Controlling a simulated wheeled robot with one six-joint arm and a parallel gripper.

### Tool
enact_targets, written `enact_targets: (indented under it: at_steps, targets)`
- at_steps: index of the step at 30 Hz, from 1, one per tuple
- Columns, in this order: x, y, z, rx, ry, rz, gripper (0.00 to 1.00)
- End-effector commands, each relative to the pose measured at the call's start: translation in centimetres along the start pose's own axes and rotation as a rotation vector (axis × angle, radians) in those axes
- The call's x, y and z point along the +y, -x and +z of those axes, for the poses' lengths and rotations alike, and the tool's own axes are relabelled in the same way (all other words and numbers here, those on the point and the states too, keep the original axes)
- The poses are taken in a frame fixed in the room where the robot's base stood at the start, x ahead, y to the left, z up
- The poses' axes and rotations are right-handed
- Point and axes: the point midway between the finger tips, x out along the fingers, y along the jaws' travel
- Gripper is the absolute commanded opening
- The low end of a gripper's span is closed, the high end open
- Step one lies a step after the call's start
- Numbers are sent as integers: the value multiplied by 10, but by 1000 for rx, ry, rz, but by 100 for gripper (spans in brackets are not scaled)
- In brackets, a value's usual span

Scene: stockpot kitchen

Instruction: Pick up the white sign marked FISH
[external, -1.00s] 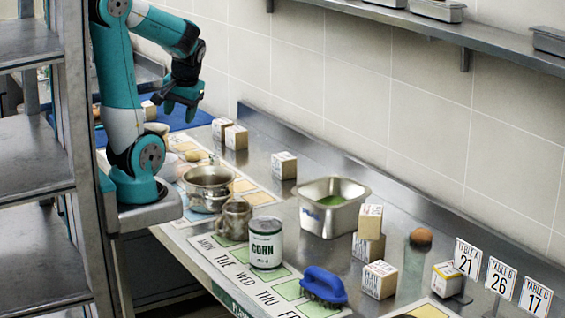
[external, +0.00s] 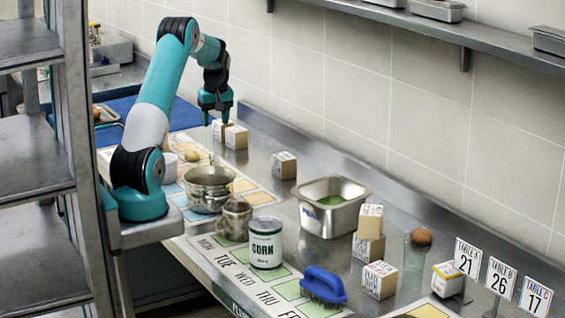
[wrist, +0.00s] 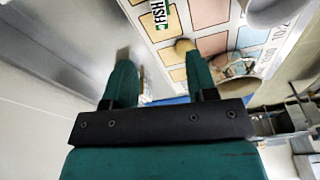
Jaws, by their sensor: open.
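The white sign marked FISH (wrist: 158,16) shows at the top edge of the wrist view, partly cut off, with black letters and a green strip. It lies ahead of my gripper (wrist: 160,62), between the lines of the two fingers and apart from them. My gripper is open with nothing between its fingers. I cannot make out the FISH sign in the external view.
A steel pot (external: 209,190), a mug (external: 235,219) and a CORN can (external: 266,243) stand in front of the gripper. Another box (external: 284,165) and a steel pan (external: 327,220) are to the right. The tiled wall runs close behind.

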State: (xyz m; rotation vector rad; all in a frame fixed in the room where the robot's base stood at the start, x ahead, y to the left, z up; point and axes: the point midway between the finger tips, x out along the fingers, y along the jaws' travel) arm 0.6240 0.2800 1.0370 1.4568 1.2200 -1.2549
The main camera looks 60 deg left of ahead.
Motion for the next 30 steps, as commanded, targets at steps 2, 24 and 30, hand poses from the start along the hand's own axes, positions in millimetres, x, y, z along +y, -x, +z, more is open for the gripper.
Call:
enact_targets:
  at_steps: [2,24,30]
  targets:
    - [-1,-19,0,-4,0,-3,52]
    - [0,-121,-1,-1,-1,-1,52]
    - [0,-132,-1,2,-1,1,52]
